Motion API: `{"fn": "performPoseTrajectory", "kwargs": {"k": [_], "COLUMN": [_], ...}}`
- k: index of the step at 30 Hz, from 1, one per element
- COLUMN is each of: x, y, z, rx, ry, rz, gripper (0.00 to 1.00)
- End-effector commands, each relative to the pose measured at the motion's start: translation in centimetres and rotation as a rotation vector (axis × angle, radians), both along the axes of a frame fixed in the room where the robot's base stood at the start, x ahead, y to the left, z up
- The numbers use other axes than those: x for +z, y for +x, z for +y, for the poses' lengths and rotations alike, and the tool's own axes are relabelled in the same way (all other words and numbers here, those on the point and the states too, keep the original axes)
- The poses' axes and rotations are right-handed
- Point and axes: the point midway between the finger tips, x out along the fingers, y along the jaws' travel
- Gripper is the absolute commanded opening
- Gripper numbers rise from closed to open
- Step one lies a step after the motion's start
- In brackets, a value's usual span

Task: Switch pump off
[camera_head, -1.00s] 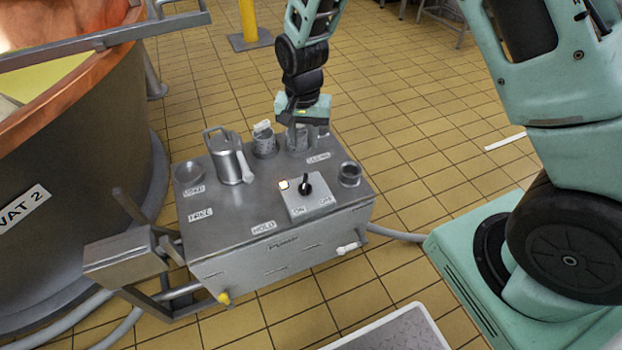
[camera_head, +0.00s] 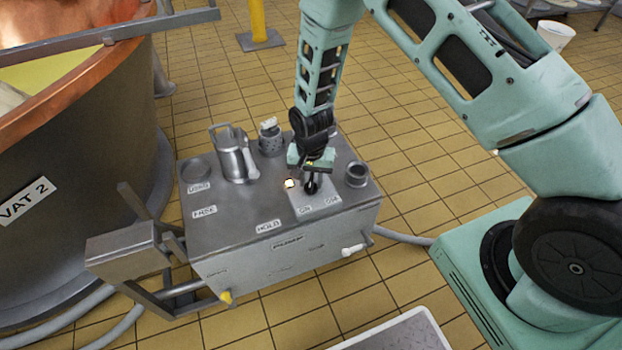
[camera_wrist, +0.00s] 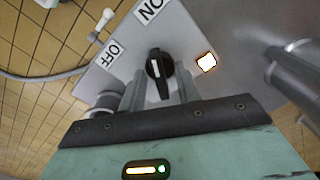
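The pump switch panel is a light grey plate (camera_head: 328,201) on top of the metal pump box (camera_head: 235,244). It carries ON and OFF labels and a lit square lamp (camera_head: 290,183), which also glows in the wrist view (camera_wrist: 206,62). A black rotary knob (camera_wrist: 156,70) with a white mark stands between the fingers in the wrist view; in the head view my gripper largely hides it. My gripper (camera_head: 312,176) is over the panel, pointing down. Its fingers (camera_wrist: 159,92) are apart, one on each side of the knob's near end, with no clear contact visible.
A metal jug (camera_head: 232,155) and open cups, one at the right (camera_head: 357,174), stand on the box top. The copper vat (camera_head: 85,120) is at the left. A hose (camera_head: 400,236) leaves the box at the right. A grey tray (camera_head: 405,330) lies in front.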

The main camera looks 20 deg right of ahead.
Motion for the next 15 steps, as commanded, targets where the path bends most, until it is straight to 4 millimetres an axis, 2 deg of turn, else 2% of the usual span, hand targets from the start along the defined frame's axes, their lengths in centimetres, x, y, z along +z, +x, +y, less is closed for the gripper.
{"fn": "performPoseTrajectory", "kwargs": {"k": [7,8,9,11,15], "x": [-0.05,-0.05,-0.04,-0.04,-0.03], "y": [0.02,0.02,0.02,0.02,0.01], "z": [0.00,0.00,0.00,-0.01,0.00], "rx": [0.000,0.000,0.000,0.000,0.000], "ry": [0.000,0.000,0.000,0.000,0.000], "rz": [0.000,0.000,0.000,0.000,0.000], "gripper": [0.33,0.27,0.16,0.00,0.00]}}
